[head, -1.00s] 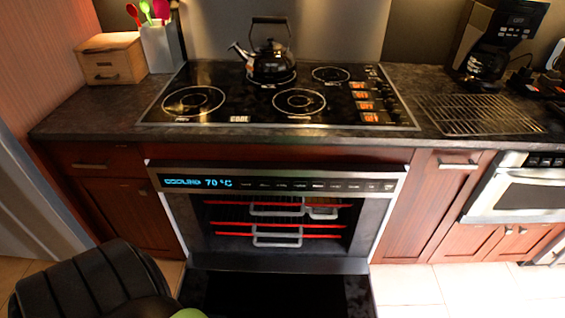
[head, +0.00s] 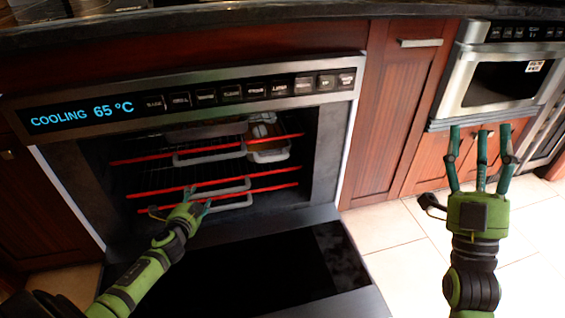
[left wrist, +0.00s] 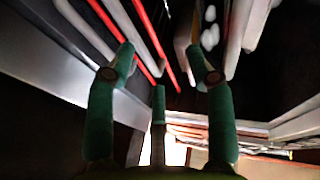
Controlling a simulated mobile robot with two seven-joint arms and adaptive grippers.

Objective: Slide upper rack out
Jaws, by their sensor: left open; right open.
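The oven's upper rack (head: 215,150) has a red front bar and a grey loop handle, and sits inside the open oven. A lower rack (head: 270,190) with red bars and a grey handle is below it. My left gripper (head: 195,203) is open at the oven mouth, in front of the lower rack's handle and below the upper rack; contact cannot be told. In the left wrist view the open fingers (left wrist: 160,68) spread before red bars (left wrist: 138,35) and grey handle parts. My right gripper (head: 483,135) is open and empty, fingers up, right of the oven.
The oven door (head: 260,270) lies folded down in front. A control panel (head: 200,98) reading cooling 65 °C spans the top of the opening. A small grey tray (head: 268,153) is at the upper rack's right. A microwave (head: 500,85) stands at right; the tiled floor there is clear.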

